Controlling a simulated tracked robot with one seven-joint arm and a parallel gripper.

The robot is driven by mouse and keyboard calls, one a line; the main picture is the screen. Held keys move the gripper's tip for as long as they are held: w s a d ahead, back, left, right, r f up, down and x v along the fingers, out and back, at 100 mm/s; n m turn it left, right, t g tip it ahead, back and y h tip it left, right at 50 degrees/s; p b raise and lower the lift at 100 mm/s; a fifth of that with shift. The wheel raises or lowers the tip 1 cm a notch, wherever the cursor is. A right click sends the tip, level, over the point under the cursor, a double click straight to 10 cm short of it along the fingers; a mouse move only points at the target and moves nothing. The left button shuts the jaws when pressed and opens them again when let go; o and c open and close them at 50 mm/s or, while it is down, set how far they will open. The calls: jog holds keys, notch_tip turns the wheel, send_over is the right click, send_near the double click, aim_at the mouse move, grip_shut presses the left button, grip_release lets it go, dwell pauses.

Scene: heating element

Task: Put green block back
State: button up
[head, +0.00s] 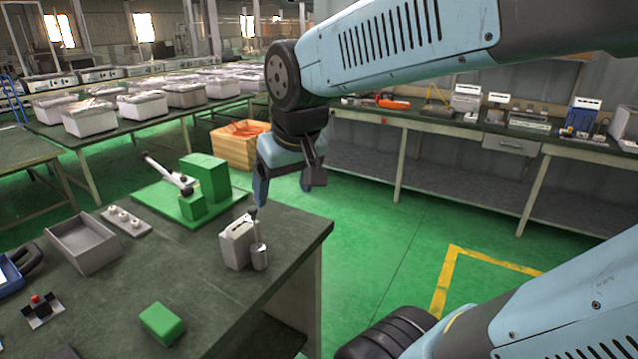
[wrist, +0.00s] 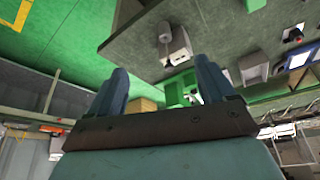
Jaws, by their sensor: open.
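A loose green block (head: 162,322) lies on the dark workbench (head: 190,275) near the front edge of the head view. What looks like the same block (wrist: 255,5) shows at the top edge of the wrist view, which looks upside down. A green fixture (head: 222,183) with a flat base plate, upright blocks and a grey lever stands at the bench's far side. My gripper (head: 282,192) is above and beyond the bench's far right corner, well away from the loose block. Its two fingers stand apart in the wrist view (wrist: 160,78), with nothing between them.
A white box with a grey cylinder (head: 238,245) stands near the bench's right corner, below my gripper. A grey tray (head: 82,243), a strip with white knobs (head: 126,221) and a red-topped part (head: 42,309) are at the left. The bench middle is clear.

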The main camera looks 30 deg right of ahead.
jog(key=s+d+r+m+t, duration=0.1)
jog(key=s+d, duration=0.3)
jog(key=shift+s+d, duration=0.2)
jog(key=shift+r, duration=0.1)
